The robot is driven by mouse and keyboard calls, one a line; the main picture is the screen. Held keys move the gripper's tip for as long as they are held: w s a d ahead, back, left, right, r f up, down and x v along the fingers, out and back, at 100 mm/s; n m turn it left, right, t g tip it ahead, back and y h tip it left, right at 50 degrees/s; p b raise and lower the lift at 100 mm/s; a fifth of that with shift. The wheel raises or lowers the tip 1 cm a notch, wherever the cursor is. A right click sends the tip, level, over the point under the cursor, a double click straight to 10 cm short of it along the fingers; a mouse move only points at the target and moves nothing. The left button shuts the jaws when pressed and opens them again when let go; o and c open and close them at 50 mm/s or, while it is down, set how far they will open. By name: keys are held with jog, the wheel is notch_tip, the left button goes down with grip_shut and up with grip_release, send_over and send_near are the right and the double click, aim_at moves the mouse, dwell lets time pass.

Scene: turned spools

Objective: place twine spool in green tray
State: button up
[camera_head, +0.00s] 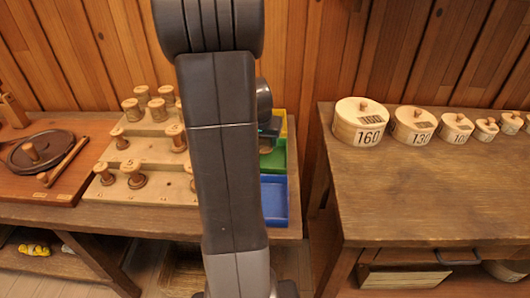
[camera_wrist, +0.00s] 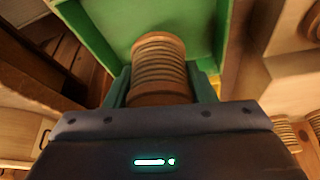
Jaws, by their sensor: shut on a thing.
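The twine spool (camera_wrist: 158,66), a wooden spool wound with tan cord, is between the two teal fingers of my gripper (camera_wrist: 160,88) in the wrist view. My gripper is shut on it. The green tray (camera_wrist: 103,22) lies beyond the spool in that view, and the spool overlaps its inside. I cannot tell whether the spool touches the tray. In the head view the green tray (camera_head: 279,157) shows just right of my arm, partly covered by it.
A blue tray (camera_head: 274,201) lies in front of the green one, and a yellow tray (camera_head: 284,124) behind. A stepped wooden stand (camera_head: 148,188) holds several spools at left. Round numbered boxes (camera_head: 360,121) stand on the right table (camera_head: 430,190), whose front is clear.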

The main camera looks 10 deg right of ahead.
jog(key=shift+f+b, duration=0.3)
jog(key=shift+f, duration=1.75)
jog(key=shift+f, duration=0.1)
jog(key=o, duration=1)
jog(key=shift+s+r, duration=0.15)
jog(key=shift+r, duration=0.45)
jog(key=p+v, duration=0.1)
jog(key=v, duration=1)
jog(key=shift+s, duration=0.15)
